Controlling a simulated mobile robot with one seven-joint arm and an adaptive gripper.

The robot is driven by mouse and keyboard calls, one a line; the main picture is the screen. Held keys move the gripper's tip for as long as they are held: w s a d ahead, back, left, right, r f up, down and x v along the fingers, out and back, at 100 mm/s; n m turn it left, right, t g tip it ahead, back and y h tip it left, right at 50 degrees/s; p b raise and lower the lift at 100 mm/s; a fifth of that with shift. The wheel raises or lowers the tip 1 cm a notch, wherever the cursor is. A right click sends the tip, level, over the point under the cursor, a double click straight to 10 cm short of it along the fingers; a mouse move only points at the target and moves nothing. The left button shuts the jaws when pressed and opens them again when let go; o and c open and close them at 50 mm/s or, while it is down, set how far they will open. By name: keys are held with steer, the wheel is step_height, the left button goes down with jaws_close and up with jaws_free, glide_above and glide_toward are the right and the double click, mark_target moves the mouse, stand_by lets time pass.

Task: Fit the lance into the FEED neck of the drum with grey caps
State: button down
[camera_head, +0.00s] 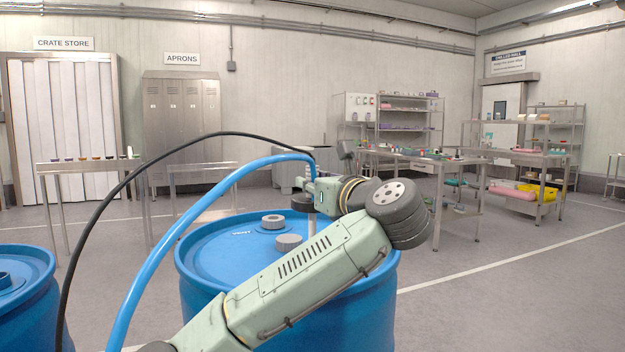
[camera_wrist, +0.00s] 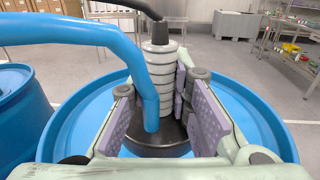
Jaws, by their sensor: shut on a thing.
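The drum with grey caps (camera_head: 215,262) is blue and stands in the middle of the head view. Two grey caps (camera_head: 273,222) show on its lid, near a small marking that seems to read VENT. My gripper (camera_head: 318,190) is above the far right part of the lid. In the wrist view its purple pads (camera_wrist: 162,112) are shut around the lance (camera_wrist: 160,68), a ribbed grey body with a blue hose and a black cable. A pale tube (camera_head: 311,225) runs down below my gripper. Its lower end and the FEED neck are hidden by my arm, so I cannot tell whether they meet.
A second blue drum (camera_head: 32,305) stands at the left, also in the wrist view (camera_wrist: 14,100). The blue hose (camera_head: 180,225) and black cable (camera_head: 105,205) arc to the left. Steel tables (camera_head: 445,165) stand behind at right.

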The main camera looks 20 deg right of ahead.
step_height(320, 180, down, 11)
steer(key=b, duration=0.6)
steer(key=c, duration=1.4)
jaws_free()
steer(key=shift+f, duration=0.1)
step_height(320, 180, up, 10)
steer(key=shift+r, duration=0.1)
